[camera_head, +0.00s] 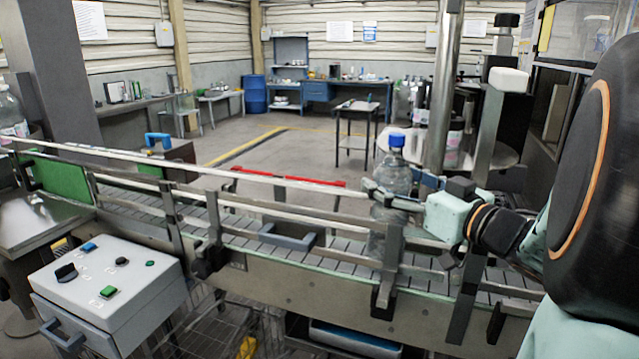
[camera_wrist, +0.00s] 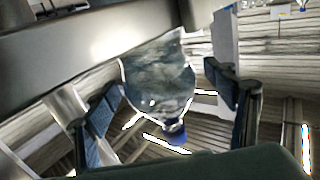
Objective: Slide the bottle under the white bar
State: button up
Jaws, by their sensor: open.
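A clear plastic bottle with a blue cap (camera_head: 396,175) stands upright on the conveyor (camera_head: 335,258), right of centre. A long white bar (camera_head: 230,172) runs along the conveyor to the bottle's left. My gripper (camera_head: 398,198) reaches in from the right at the bottle's upper body. In the wrist view the bottle (camera_wrist: 158,75) appears cap-down between my two dark fingers (camera_wrist: 168,105), which are apart, with visible gaps. In the head view the bottle's lower part is partly hidden by the near guide rail and its bracket.
A grey control box (camera_head: 110,285) stands in front at the left. A metal column (camera_head: 440,90) and a white-topped post (camera_head: 495,115) rise behind the conveyor. Metal guide rails line the belt; the belt left of the bottle holds no other bottle.

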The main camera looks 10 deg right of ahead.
jog(key=shift+c, duration=0.2)
grip_shut()
jog(key=s+d+p, duration=0.1)
jog(key=s+d, duration=0.8)
jog(key=d, duration=0.4)
jog(key=shift+s+d, duration=0.15)
jog(key=shift+d, duration=0.25)
dwell(1.7)
dwell(0.4)
grip_release()
